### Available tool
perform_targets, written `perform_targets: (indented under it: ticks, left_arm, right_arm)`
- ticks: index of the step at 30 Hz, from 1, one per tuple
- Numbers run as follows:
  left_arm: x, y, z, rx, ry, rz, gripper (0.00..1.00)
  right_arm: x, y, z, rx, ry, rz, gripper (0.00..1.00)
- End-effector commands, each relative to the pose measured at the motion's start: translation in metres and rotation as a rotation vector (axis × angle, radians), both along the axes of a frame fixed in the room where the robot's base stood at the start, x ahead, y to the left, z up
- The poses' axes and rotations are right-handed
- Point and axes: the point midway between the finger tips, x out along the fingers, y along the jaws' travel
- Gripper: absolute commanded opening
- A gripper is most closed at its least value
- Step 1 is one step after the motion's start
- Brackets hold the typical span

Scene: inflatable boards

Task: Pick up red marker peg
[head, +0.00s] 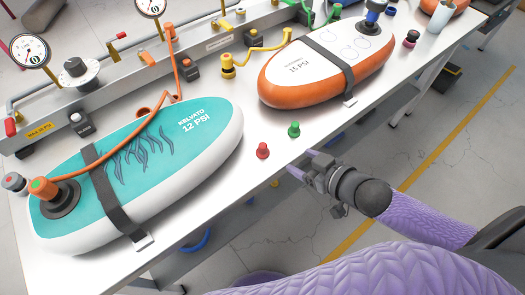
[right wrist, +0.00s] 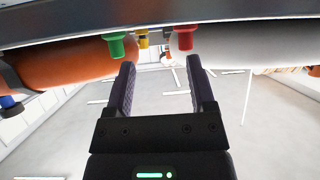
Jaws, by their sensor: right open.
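The red marker peg (head: 262,151) stands upright near the table's front edge, between the two boards. It also shows in the right wrist view (right wrist: 186,60), close to the tip of the right-hand finger in the picture, where the scene appears upside down. My right gripper (head: 299,164) is open and empty, just to the right of the red peg and apart from it, at the table's front edge. In the right wrist view its two fingers (right wrist: 161,63) are spread, pointing toward the pegs. My left gripper is not in view.
A green peg (head: 294,130) stands beside the red one. A teal board (head: 105,200) lies left, an orange-and-white board (head: 290,90) behind right. A metal rail (head: 110,75) with gauges and hoses runs along the back. The white table (head: 215,187) is clear around the pegs.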

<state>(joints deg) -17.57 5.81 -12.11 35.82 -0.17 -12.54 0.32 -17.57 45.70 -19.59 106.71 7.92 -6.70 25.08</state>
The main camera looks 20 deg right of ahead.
Motion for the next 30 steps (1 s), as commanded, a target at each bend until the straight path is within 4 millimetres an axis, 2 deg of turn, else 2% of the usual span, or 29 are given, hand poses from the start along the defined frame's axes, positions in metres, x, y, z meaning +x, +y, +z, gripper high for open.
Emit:
perform_targets:
  ticks: [2, 4, 13, 18, 21, 27, 30]
  left_arm:
    - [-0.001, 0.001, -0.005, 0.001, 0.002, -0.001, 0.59]
    - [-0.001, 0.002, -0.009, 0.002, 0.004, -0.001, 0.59]
    - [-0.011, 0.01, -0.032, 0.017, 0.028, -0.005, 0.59]
    - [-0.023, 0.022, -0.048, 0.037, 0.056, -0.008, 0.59]
    - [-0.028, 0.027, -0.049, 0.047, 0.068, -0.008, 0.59]
    - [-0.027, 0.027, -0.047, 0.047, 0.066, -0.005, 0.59]
    - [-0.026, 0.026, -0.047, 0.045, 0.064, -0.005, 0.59]
  right_arm:
    - [0.0, 0.014, 0.018, 0.038, -0.033, 0.053, 0.71]
    - [0.004, 0.024, 0.023, 0.058, -0.047, 0.074, 0.71]
    - [0.043, 0.048, 0.004, 0.063, -0.049, 0.075, 0.71]
    - [0.068, 0.067, -0.01, 0.061, -0.048, 0.075, 0.71]
    - [0.076, 0.071, -0.012, 0.058, -0.046, 0.075, 0.71]
    - [0.076, 0.071, -0.01, 0.058, -0.046, 0.075, 0.71]
    - [0.076, 0.071, -0.01, 0.058, -0.045, 0.076, 0.49]
